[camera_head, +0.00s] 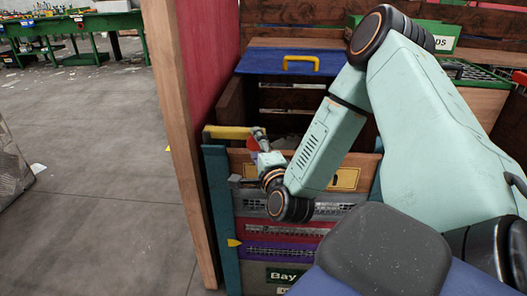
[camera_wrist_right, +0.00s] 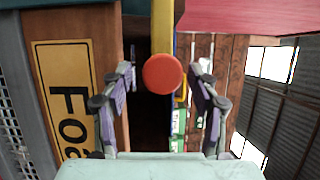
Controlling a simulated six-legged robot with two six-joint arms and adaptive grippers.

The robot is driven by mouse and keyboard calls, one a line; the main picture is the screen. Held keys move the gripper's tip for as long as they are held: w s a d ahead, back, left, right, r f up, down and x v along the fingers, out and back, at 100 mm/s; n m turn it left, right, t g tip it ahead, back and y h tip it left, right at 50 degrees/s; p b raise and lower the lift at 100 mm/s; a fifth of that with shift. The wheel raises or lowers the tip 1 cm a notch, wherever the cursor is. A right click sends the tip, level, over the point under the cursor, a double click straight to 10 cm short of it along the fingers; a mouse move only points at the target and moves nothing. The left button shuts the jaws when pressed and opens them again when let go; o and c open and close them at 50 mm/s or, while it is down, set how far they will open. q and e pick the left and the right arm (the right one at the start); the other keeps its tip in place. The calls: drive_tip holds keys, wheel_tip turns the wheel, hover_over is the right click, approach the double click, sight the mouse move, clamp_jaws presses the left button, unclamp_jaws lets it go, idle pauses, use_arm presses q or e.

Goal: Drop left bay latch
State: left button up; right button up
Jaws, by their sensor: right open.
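The left bay latch is a yellow bar (camera_head: 226,132) lying across the top of a blue post at the bay's left side. Its red round end knob (camera_head: 252,144) is partly hidden by my right gripper (camera_head: 260,138). In the right wrist view the red knob (camera_wrist_right: 162,74) sits between the open fingers of my right gripper (camera_wrist_right: 163,90), with the yellow bar (camera_wrist_right: 162,28) running away behind it. There are gaps between the knob and both fingers, so nothing is gripped. My left gripper is out of view.
The bay (camera_head: 288,275) below holds stacked grey, red and purple crates. A wooden panel with a red face (camera_head: 205,60) stands close on the left. A blue lid (camera_head: 270,62) with a yellow handle is behind. Open floor (camera_head: 95,175) lies further left.

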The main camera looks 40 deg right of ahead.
drive_tip(key=v, duration=1.1)
drive_tip(key=s+a+f+n+g+y, duration=0.2)
drive_tip(key=a+f+n+g+y, duration=0.25)
drive_tip(key=f+n, duration=0.3)
drive_tip(key=s+a+f+n+g+y, duration=0.1)
drive_tip(key=a+f+n+g+y, duration=0.2)
drive_tip(key=a+f+n, duration=0.4)
drive_tip(key=s+a+f+n+g, duration=0.2)
drive_tip(key=s+f+n+g, duration=0.2)
drive_tip(key=s, duration=0.5)
drive_tip(key=s+a+f+n+g, duration=0.3)
drive_tip(key=s+f+n+g, duration=0.1)
drive_tip(key=s+f, duration=0.4)
drive_tip(key=shift+s+a+y, duration=0.2)
drive_tip(key=shift+s+y, duration=0.15)
drive_tip(key=shift+s, duration=0.65)
